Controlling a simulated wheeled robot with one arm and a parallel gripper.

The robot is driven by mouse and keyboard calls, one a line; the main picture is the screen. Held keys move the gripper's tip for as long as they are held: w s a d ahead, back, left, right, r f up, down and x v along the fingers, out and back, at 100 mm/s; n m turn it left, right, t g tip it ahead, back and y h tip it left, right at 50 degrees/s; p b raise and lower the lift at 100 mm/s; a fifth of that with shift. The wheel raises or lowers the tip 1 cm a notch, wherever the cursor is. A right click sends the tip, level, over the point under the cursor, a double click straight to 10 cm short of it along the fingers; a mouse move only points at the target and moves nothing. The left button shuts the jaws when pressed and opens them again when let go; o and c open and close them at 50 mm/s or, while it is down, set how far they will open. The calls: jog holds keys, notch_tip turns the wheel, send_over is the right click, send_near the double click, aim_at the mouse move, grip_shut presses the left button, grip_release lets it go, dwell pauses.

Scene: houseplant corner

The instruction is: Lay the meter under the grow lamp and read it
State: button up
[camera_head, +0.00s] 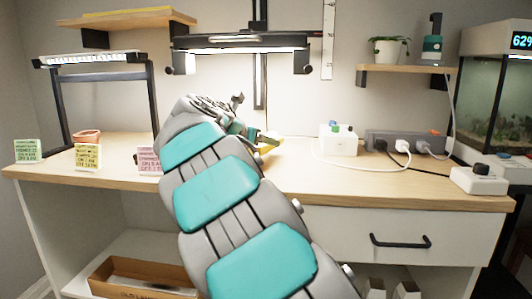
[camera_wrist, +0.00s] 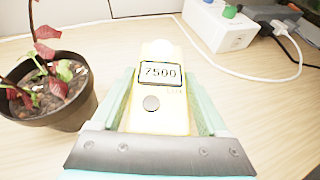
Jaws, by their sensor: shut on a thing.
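A yellow meter (camera_wrist: 160,112) with a grey button and a display reading about 7500 fills the middle of the wrist view. My gripper (camera_wrist: 162,95) is shut on it, with a finger along each side. In the head view my gripper (camera_head: 256,143) is over the wooden table, below the lit grow lamp (camera_head: 240,42), and only a yellow edge of the meter shows. I cannot tell whether the meter touches the tabletop. Another lit lamp (camera_head: 90,60) stands on a black frame at the left.
A potted plant with red leaves (camera_wrist: 62,95) stands close left of the meter. Small note cards (camera_head: 87,157) stand along the front left edge.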

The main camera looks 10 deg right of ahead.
aim_at(266, 160)
jog(key=w+d, duration=0.1)
jog(key=w, duration=0.1)
jog(key=shift+w+d+f, duration=0.15)
jog(key=shift+w+d, duration=0.15)
jog(key=shift+d, duration=0.05)
jog(key=shift+d+f+b, duration=0.1)
jog(key=shift+f+b, duration=0.45)
jog(key=shift+f, duration=1.2)
jog(key=o, duration=1.4)
